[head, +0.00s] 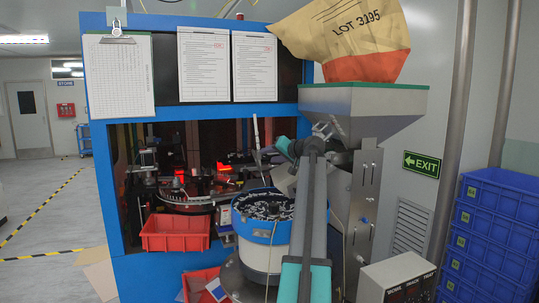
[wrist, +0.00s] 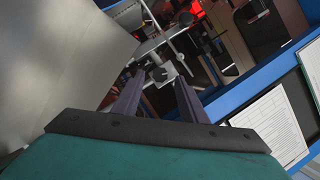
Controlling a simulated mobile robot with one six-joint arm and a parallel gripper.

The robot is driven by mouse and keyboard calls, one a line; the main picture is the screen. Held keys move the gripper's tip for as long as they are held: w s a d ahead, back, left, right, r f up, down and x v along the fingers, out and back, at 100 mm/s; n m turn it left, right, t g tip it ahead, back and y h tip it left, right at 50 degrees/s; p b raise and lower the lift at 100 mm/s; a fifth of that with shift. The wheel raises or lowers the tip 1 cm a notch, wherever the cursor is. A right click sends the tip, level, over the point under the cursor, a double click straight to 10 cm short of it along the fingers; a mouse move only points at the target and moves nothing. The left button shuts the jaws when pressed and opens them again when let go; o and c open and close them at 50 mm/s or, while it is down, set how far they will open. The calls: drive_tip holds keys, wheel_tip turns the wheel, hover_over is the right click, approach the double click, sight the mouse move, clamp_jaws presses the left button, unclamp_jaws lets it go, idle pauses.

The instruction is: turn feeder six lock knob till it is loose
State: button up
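A bowl feeder (head: 258,246) with a blue rim and dark parts stands just left of my arm.
A grey hopper (head: 367,100) holding a tilted sack (head: 350,35) stands at the right. A blue machine frame (head: 104,190) surrounds the work area. A red bin (head: 175,233) is at its front. Blue crates (head: 492,235) are stacked far right. Floor is free at left.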

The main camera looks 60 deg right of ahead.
drive_tip(key=shift+w+d+f, duration=0.15)
drive_tip(key=shift+w+f, duration=0.05)
drive_tip(key=shift+w, duration=0.3)
clamp_jaws()
drive_tip(key=shift+n+b, duration=0.4)
drive_tip(key=shift+b, duration=0.2)
drive_tip(key=shift+g+h, duration=0.3)
drive_tip(key=shift+r, duration=0.1)
unclamp_jaws()
